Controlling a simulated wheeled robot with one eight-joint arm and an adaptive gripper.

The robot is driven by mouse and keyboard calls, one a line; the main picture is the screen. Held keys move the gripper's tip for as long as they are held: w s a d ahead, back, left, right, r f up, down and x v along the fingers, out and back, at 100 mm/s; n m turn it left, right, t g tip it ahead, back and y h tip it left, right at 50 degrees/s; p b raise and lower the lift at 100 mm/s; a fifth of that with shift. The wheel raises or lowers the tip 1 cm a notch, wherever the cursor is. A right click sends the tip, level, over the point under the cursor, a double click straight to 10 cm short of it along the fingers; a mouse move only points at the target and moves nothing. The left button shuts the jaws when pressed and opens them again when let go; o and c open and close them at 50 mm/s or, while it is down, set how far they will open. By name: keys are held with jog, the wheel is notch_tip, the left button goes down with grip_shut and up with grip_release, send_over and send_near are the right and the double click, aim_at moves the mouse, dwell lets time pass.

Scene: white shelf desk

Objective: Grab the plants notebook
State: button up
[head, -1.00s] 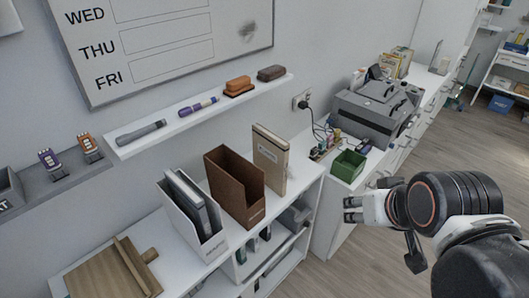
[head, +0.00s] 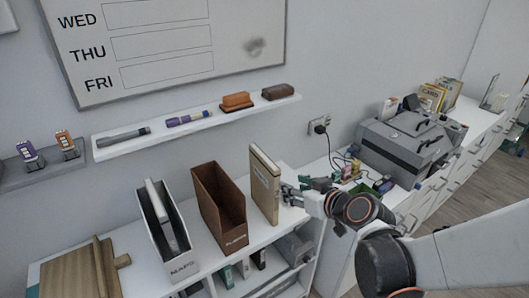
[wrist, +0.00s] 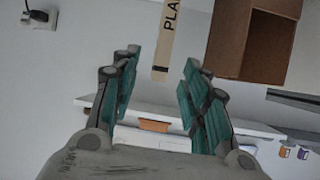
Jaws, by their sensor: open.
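The plants notebook (head: 265,186) is a tan, upright book standing on the white shelf desk, to the right of a brown file holder. In the wrist view its cream spine (wrist: 167,42) shows the letters "PLA" and lies between and ahead of the fingers. My gripper (head: 288,192) is just right of the notebook in the head view. In the wrist view my gripper (wrist: 158,90) is open with two teal-padded fingers apart and nothing between the pads. I cannot tell from the head view whether a finger touches the notebook.
The brown file holder (head: 217,205) stands close left of the notebook, and a white file holder (head: 159,230) stands further left. A wall ledge (head: 205,123) with erasers and markers runs above. A grey machine (head: 405,142) and green bin (head: 362,208) are at right.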

aim_at(268, 178)
jog(key=b+x, duration=0.2)
jog(key=x, duration=0.8)
jog(key=shift+a+f+b, duration=0.2)
jog(key=shift+f+b, duration=0.05)
jog(key=shift+b, duration=0.1)
jog(key=b+x, duration=0.2)
jog(key=x, duration=0.3)
jog(key=shift+w+a, duration=0.1)
jog(key=shift+a, duration=0.2)
jog(key=shift+r, duration=0.15)
grip_shut()
jog(key=shift+t+y, duration=0.3)
